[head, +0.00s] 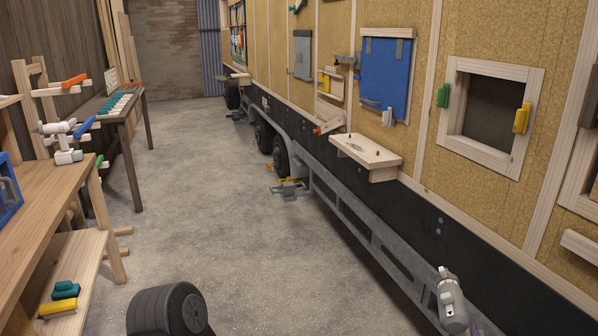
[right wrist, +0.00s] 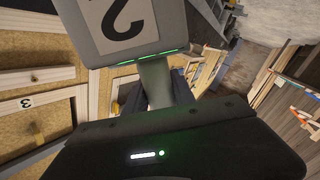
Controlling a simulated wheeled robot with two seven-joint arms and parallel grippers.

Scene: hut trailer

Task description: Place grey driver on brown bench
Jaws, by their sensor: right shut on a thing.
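The grey driver (head: 450,297) shows at the lower right of the head view, beside the trailer's lower side. In the right wrist view, a grey block with a dark "2" on a pale label (right wrist: 122,22) is joined to its grey handle (right wrist: 155,80). My right gripper (right wrist: 153,98) is shut on that handle, with dark fingers on both sides; its body hides the lower part. The brown wooden bench (head: 35,192) stands at the left of the head view, well apart from the driver. My left gripper is not in view.
A darker table (head: 128,103) with teal items stands farther back. The trailer wall with a protruding shelf (head: 365,152) lines the right. Concrete floor between is mostly clear.

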